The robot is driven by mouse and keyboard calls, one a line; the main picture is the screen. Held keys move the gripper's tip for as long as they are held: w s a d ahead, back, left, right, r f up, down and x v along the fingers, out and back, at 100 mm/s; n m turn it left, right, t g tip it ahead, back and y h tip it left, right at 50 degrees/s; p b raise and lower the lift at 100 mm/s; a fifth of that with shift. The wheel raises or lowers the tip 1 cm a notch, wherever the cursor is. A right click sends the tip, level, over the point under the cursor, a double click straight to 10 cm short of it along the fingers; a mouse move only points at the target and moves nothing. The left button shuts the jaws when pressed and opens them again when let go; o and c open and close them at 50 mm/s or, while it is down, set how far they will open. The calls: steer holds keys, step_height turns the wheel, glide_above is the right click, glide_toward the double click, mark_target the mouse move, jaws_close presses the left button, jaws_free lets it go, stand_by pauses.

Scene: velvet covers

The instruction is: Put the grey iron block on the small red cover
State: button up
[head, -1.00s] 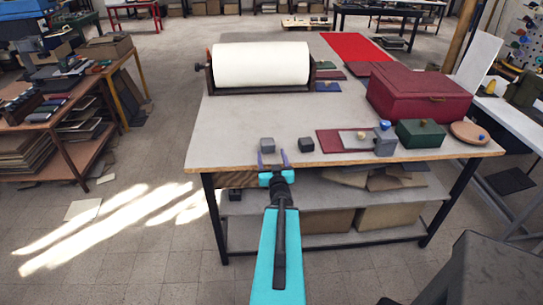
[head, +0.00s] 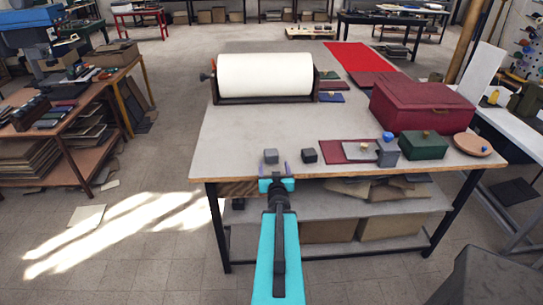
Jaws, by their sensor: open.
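A mid-grey block (head: 271,156) sits on the table near its front edge. A darker, near-black block (head: 310,156) sits to its right; I cannot tell from looks which is iron. A dark red cover (head: 328,154) lies flat farther right, partly under a pale grey plate (head: 357,151). My gripper (head: 274,168) is open and empty at the front edge, just in front of the mid-grey block, its two purple fingers apart. Whether the fingers reach beside the block is hard to tell.
Right of the cover stand a grey box (head: 387,154) with a blue knob, a green box (head: 423,147), a round wooden disc (head: 472,145) and a large red box (head: 422,108). A white roll (head: 265,75) is at the back left. The table's middle (head: 290,120) is clear.

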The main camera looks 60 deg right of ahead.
mark_target(273, 159)
steer(key=shift+d+f+b, duration=0.1)
steer(key=shift+b, duration=0.2)
steer(key=shift+w+d+f+b, duration=0.2)
steer(key=shift+w+d+b, duration=0.2)
steer(key=shift+b, duration=0.7)
steer(key=b+x, duration=0.1)
steer(key=b, duration=0.2)
steer(key=shift+w+d, duration=0.15)
steer(key=shift+d, duration=0.15)
steer(key=shift+w+d+r, duration=0.1)
steer(key=shift+w+d, duration=0.1)
steer(key=shift+d, duration=0.1)
steer(key=shift+p+x, duration=0.45)
steer(key=shift+x, duration=2)
steer(key=shift+w, duration=0.1)
steer(key=shift+p+x, duration=0.4)
steer(key=shift+x, duration=0.95)
steer(key=shift+p+x, duration=0.35)
steer(key=shift+x, duration=0.85)
steer(key=shift+w+a, duration=0.1)
steer(key=shift+w, duration=0.05)
